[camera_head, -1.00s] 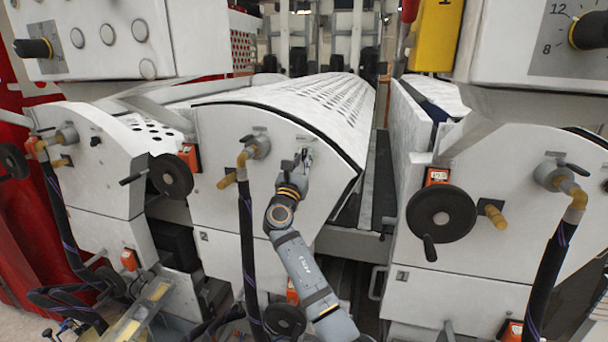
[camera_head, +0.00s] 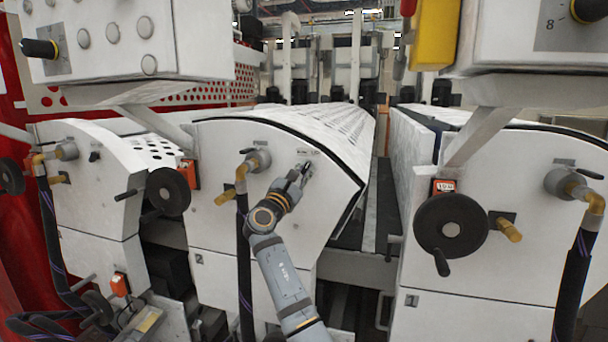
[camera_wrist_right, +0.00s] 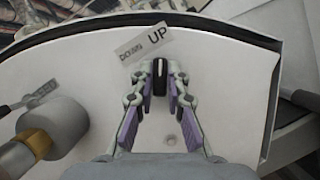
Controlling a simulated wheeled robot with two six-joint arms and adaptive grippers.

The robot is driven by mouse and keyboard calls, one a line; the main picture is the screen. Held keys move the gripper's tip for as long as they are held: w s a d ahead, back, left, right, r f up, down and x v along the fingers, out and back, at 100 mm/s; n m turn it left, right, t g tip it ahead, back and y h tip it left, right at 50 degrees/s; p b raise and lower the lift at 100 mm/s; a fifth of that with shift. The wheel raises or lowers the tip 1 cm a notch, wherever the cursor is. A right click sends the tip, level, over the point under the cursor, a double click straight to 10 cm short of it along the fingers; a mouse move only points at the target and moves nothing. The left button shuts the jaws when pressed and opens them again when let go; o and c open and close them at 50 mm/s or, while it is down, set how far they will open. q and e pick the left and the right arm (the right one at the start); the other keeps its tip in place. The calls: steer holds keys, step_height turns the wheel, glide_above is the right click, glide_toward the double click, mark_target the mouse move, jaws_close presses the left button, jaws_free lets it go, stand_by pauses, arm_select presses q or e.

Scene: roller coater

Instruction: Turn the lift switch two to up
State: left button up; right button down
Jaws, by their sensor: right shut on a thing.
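The lift switch (camera_wrist_right: 160,70) is a small black knob on the white curved panel (camera_head: 225,140) of the middle unit, which bears a 2. A label (camera_wrist_right: 145,43) reading DOWN and UP sits just above it and looks tilted in the right wrist view. My right gripper (camera_head: 303,172) is at this switch. The right wrist view shows its fingertips (camera_wrist_right: 161,72) closed on both sides of the knob. The knob's upper end points close to the word UP. In the head view the fingers mostly hide the knob. My left gripper is out of view.
A valve with a black hose (camera_head: 242,215) hangs left of my right arm. Black handwheels (camera_head: 168,191) (camera_head: 450,225) stick out from the neighbouring units. Control boxes (camera_head: 120,40) overhang at the upper left and right. The panel around the switch is clear.

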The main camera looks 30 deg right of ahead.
steer(key=c, duration=1.3)
jaws_free()
steer(key=shift+c, duration=0.2)
steer(key=v, duration=1.2)
